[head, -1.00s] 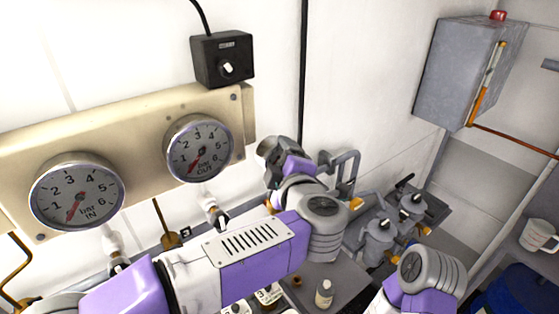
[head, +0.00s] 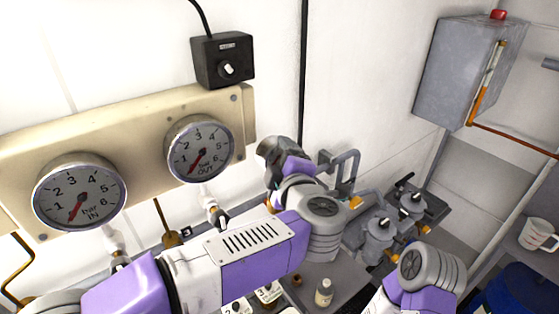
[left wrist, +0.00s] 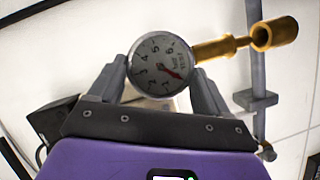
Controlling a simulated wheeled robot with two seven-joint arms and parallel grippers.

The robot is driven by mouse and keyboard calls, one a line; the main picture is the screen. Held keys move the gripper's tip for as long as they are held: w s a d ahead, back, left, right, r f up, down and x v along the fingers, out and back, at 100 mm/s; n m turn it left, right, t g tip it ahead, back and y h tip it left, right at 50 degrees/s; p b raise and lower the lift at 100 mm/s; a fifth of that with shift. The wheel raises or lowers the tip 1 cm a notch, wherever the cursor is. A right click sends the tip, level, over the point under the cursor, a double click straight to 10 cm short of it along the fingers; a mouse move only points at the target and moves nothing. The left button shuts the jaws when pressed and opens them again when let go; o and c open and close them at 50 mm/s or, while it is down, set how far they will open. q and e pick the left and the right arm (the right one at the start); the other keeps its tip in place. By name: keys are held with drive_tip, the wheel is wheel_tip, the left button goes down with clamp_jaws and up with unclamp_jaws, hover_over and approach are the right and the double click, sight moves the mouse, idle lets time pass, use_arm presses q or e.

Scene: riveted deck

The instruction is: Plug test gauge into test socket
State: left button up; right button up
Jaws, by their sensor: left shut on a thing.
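The test gauge, a round white dial with a red needle (left wrist: 160,64), sits between the two fingers of my left gripper (left wrist: 160,80) in the left wrist view. Its brass stem (left wrist: 213,48) points right, towards a hollow brass fitting (left wrist: 275,34) that looks like the test socket, beside a grey post. The stem's thin tip overlaps the fitting's near end in the picture; I cannot tell whether it is inside or only in front. In the head view my left gripper (head: 280,160) is by the wall, partly hidden by its own wrist. My right gripper is out of view.
A beige panel (head: 100,125) with IN and OUT dials is on the wall at left, a black switch box (head: 223,60) above it. A grey bracket (head: 344,172) and grey valves (head: 378,238) stand right of my left wrist. A small bottle (head: 323,292) stands below.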

use_arm(q)
drive_tip(key=shift+f+b, duration=1.4)
drive_tip(key=shift+f, duration=0.6)
drive_tip(key=o, duration=1.2)
drive_tip(key=shift+c, duration=0.2)
drive_tip(key=b+v, duration=0.1)
drive_tip(key=v, duration=0.6)
drive_tip(key=shift+s, duration=0.3)
drive_tip(key=shift+d, duration=0.1)
